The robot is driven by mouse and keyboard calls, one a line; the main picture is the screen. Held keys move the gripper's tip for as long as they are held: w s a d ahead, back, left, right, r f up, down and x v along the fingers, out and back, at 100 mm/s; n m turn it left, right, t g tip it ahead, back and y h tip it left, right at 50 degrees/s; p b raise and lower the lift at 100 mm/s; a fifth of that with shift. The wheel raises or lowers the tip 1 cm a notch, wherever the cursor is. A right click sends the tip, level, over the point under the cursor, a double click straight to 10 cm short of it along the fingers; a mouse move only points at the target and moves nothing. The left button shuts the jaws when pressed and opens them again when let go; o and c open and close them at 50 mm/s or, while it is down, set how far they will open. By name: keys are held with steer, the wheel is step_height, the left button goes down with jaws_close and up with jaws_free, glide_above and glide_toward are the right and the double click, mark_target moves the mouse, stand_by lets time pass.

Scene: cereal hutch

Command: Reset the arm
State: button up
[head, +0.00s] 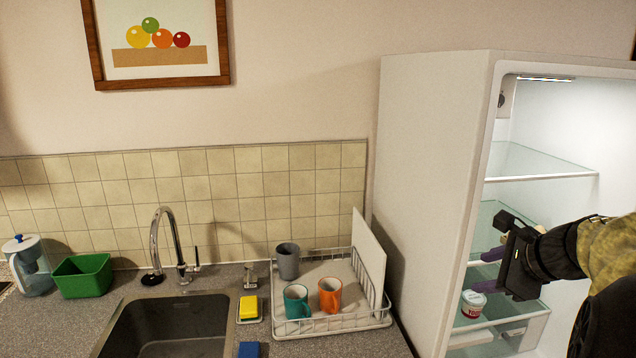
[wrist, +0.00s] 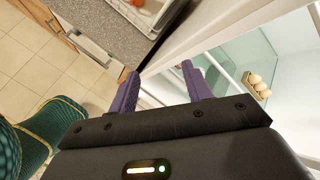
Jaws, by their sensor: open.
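My arm reaches in from the right in the head view, in front of the open fridge (head: 425,150). My gripper (head: 484,270) is at the fridge's lower glass shelves, its fingers pointing left. In the wrist view my gripper (wrist: 160,88) shows two purple fingers spread apart with nothing between them. A white tub with a red label (head: 472,303) stands on a fridge shelf just below the fingers, apart from them. The wrist view looks past the fingers at the fridge's edge, the counter and the tiled floor.
Eggs (wrist: 258,85) sit in the fridge. Left of the fridge, the counter holds a dish rack (head: 345,322) with a grey cup (head: 288,262), a teal mug (head: 297,302) and an orange mug (head: 330,295). The sink (head: 170,325) and a green bin (head: 82,276) are farther left.

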steer(key=s+a+f+n+g+h, duration=0.1)
steer(key=s+a+f+n+g, duration=0.2)
steer(key=a+f+n, duration=0.7)
steer(key=s+a+f+n+g+h, duration=0.1)
steer(key=s+a+f+n+g, duration=0.2)
steer(key=s+a+f+n, duration=0.5)
step_height(320, 180, down, 4)
steer(key=a+n, duration=0.2)
steer(key=n, duration=0.3)
steer(key=shift+s+a+r+n, duration=0.15)
steer(key=shift+s+a+n, duration=0.05)
steer(key=shift+n, duration=0.2)
